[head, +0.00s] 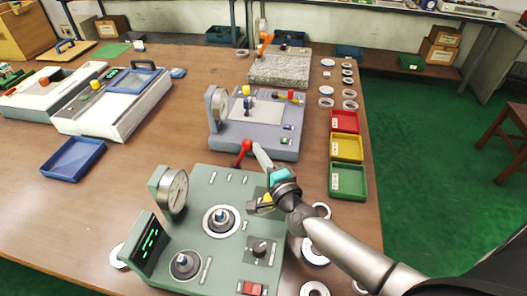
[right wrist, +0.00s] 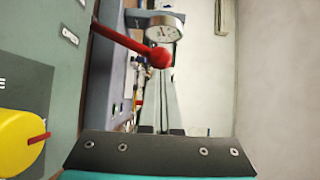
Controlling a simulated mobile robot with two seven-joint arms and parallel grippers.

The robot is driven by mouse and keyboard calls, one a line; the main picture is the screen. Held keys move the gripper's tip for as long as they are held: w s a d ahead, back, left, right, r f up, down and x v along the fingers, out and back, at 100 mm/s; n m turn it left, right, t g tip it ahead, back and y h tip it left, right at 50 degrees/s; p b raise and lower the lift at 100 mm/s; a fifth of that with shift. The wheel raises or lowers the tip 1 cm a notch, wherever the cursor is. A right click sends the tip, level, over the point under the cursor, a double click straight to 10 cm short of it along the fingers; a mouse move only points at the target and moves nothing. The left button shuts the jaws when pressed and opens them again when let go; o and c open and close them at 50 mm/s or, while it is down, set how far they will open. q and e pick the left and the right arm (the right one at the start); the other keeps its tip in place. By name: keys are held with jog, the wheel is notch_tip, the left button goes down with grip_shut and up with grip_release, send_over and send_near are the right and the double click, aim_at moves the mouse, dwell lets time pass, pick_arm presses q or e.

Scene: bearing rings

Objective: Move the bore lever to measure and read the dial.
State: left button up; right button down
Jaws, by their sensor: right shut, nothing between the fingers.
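A green measuring station (head: 205,185) stands at the front of the table. It carries a round dial (head: 177,191), a dark display with green digits (head: 151,246) and two round posts. A red ball-ended lever (head: 246,147) rises at its far edge; it also shows in the right wrist view (right wrist: 160,57). My right gripper (head: 259,150) is shut and empty, close to the right of the red ball in the head view. I cannot tell whether they touch. The dial's needle is too small to read. My left gripper is not in view.
A yellow knob (right wrist: 22,143) sits beside my right gripper. A grey-blue gauge (head: 255,130) stands just behind the station. Red, yellow and green trays (head: 347,181) line the right edge. Metal rings (head: 315,252) lie under my right arm.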

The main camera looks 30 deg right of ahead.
jog(key=w+a+r+n+g+p, duration=0.2)
jog(key=w+a+p, duration=0.4)
jog(key=p, duration=0.6)
jog(key=a+n+g, duration=0.1)
jog(key=a, duration=0.1)
jog(key=shift+w+a+r+n+h+p, duration=0.25)
jog(key=shift+a+n+h+p, duration=0.05)
jog(key=shift+a+h, duration=0.1)
jog(key=shift+a, duration=0.15)
dwell(0.4)
jog(key=shift+r, duration=0.2)
